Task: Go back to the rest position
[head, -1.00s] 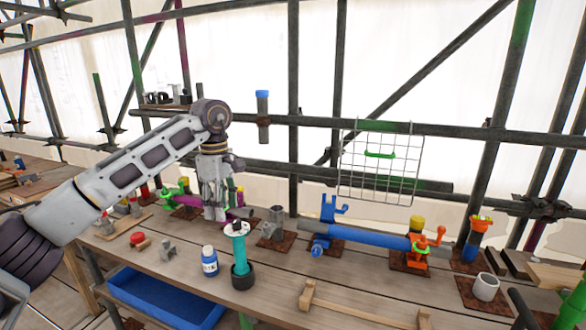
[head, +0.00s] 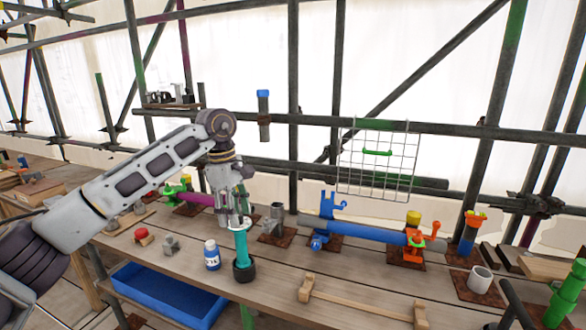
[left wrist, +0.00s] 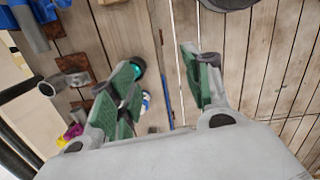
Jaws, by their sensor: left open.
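My left gripper (head: 236,212) hangs fingers-down over the workbench, by the top of a teal post (head: 241,246) in a round black base (head: 243,270). The gripper overlaps the post's top, so I cannot tell whether they touch. A finger partly hides the black base (left wrist: 138,66) there. My right gripper is not in view.
A blue pipe (head: 365,232) lies behind, to the right. A blue tray (head: 165,297) is below the bench edge. Scaffold tubes and a wire rack (head: 375,165) stand behind. The bench's front middle holds a wooden rail (head: 355,305).

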